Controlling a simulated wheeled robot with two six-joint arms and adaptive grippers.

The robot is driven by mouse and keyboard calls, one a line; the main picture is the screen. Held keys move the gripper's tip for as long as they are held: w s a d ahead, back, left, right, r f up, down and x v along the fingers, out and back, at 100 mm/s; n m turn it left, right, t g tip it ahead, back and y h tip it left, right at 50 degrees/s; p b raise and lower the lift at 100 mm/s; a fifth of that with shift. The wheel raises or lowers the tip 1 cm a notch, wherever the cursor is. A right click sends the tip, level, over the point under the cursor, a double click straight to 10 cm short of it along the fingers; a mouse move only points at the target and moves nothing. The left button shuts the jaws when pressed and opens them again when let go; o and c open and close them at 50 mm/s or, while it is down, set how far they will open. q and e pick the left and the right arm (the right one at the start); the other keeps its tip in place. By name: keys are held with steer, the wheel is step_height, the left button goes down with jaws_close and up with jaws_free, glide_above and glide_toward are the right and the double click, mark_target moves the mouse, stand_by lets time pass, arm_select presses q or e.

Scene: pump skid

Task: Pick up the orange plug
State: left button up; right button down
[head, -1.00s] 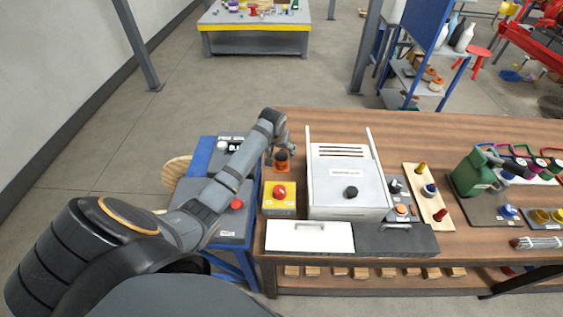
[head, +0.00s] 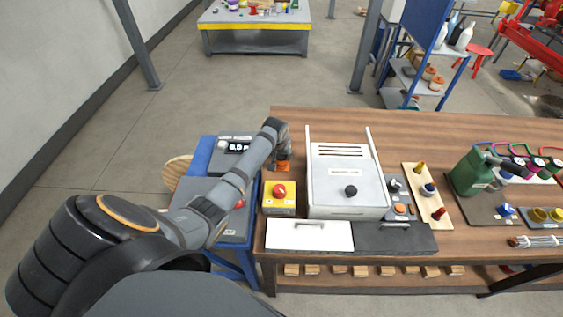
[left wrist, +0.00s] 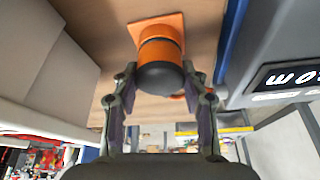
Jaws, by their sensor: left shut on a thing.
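The orange plug (left wrist: 160,45) is a round orange body with a dark rounded end. In the left wrist view it stands over a flat orange square on the wooden bench. In the head view a little orange (head: 283,168) shows under my left gripper (head: 281,160), at the bench's left end. The fingers of my left gripper (left wrist: 159,72) are on either side of the plug's dark end, shut on it. I cannot tell whether the plug is clear of the square. My right gripper is not in view.
A yellow box with a red button (head: 279,192) stands just in front of the plug. A white cabinet (head: 345,180) stands close on the right. A blue stand with grey boxes (head: 236,145) is close on the left, under my arm.

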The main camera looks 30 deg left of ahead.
arm_select(q)
steer(key=shift+w+r, duration=0.1)
steer(key=shift+r, duration=0.2)
step_height(320, 180, up, 3)
steer(key=shift+f+b, duration=0.2)
steer(key=shift+b, duration=0.4)
steer(key=s+d+r+b, duration=0.1)
steer(key=s+d+r, duration=0.6)
steer(key=s, duration=0.5)
steer(key=shift+s+r, duration=0.2)
steer(key=shift+r, duration=1.2)
steer(key=shift+f, duration=0.1)
